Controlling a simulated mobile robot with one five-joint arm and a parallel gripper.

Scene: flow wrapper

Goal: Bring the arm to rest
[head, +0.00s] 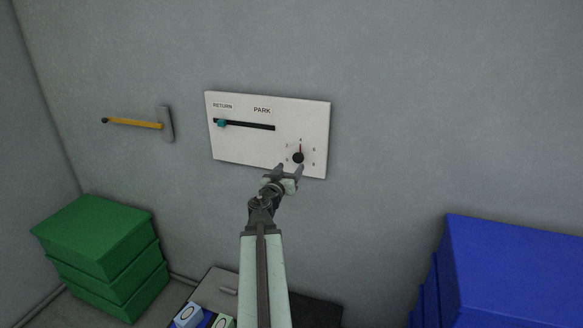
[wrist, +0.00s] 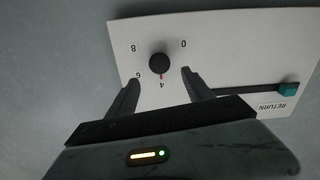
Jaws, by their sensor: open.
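My gripper (head: 289,172) is at the end of my extended arm, in front of the lower right of a white wall panel (head: 240,146). In the wrist view my gripper (wrist: 157,88) is open, with its two fingers apart and nothing between them. A black round knob (head: 298,158) on the panel lies just beyond the fingertips; the knob (wrist: 159,64) shows in the wrist view with its red mark towards 4. A teal slider (head: 221,123) sits at the left end of its black slot, under the RETURN label. The gap between fingertips and knob is hard to judge.
A yellow-handled lever (head: 135,123) is on the wall to the left. Green boxes (head: 95,235) are stacked at lower left and blue boxes (head: 515,265) at lower right. Small blocks (head: 188,314) lie below, left of my arm. The wall above the panel is bare.

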